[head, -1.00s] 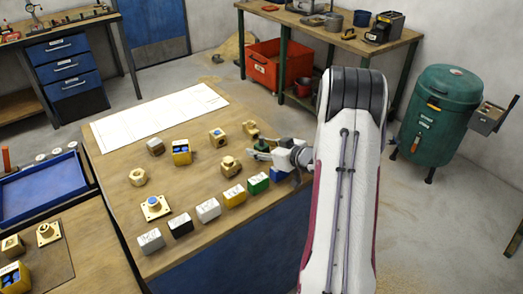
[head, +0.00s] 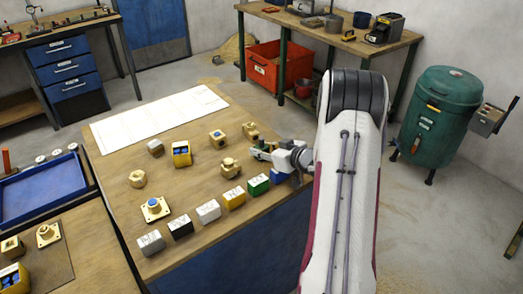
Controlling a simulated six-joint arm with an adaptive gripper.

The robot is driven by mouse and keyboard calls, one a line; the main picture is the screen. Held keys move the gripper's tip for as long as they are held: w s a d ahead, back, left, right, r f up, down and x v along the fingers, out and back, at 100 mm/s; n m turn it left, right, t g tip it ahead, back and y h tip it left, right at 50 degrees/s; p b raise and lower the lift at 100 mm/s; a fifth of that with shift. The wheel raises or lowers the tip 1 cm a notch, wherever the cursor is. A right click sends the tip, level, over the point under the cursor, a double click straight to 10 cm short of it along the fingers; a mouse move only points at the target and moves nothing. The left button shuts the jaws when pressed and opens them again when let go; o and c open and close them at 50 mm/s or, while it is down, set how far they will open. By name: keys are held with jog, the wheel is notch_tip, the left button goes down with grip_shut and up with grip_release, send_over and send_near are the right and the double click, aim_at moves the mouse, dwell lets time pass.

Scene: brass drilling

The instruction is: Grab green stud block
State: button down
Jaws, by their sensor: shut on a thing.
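My gripper (head: 259,150) is at the right part of the wooden table, low over the top. It is shut on a small piece with dark green on it, which looks like the green stud block; the fingers hide most of it. I cannot tell whether the piece touches the table. A brass block (head: 249,130) stands just beyond the fingers. A green labelled box (head: 258,185) stands in the front row, nearer the table edge than my gripper, with a blue box (head: 277,175) to its right.
Yellow (head: 234,198), white (head: 208,211) and black (head: 180,227) boxes continue the row leftwards. A white sheet (head: 160,117) lies at the back. The table's back middle is fairly clear.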

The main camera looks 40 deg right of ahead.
jog(key=shift+r, duration=5)
